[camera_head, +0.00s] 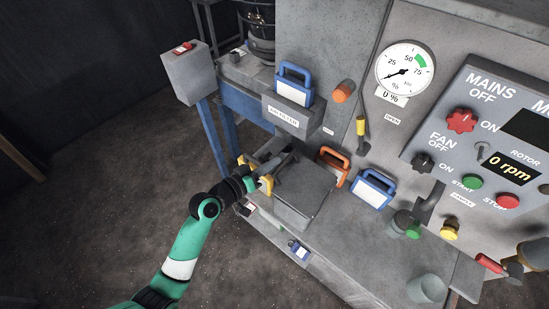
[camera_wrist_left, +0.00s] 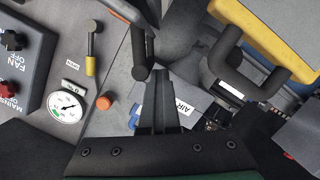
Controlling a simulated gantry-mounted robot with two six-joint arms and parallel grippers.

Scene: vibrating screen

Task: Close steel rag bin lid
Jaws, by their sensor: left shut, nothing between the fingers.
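The steel rag bin appears to be the grey box (camera_head: 303,192) on the machine's lower ledge in the head view. Its flat grey top faces up; whether the lid is fully down I cannot tell. My left gripper (camera_head: 268,172) is at the box's left rear side, beside a yellow-handled part (camera_head: 249,162). In the left wrist view my left gripper's fingers (camera_wrist_left: 161,92) are together and empty. A dark bar-like handle (camera_wrist_left: 238,70) lies just right of them; whether they touch it is unclear. My right gripper is not in view.
An orange-handled piece (camera_head: 334,166) and a blue-handled piece (camera_head: 372,188) stand behind and right of the box. A blue-handled air filter part (camera_head: 294,84) is above. The control panel (camera_head: 480,140) is at right. Open floor (camera_head: 100,180) lies left.

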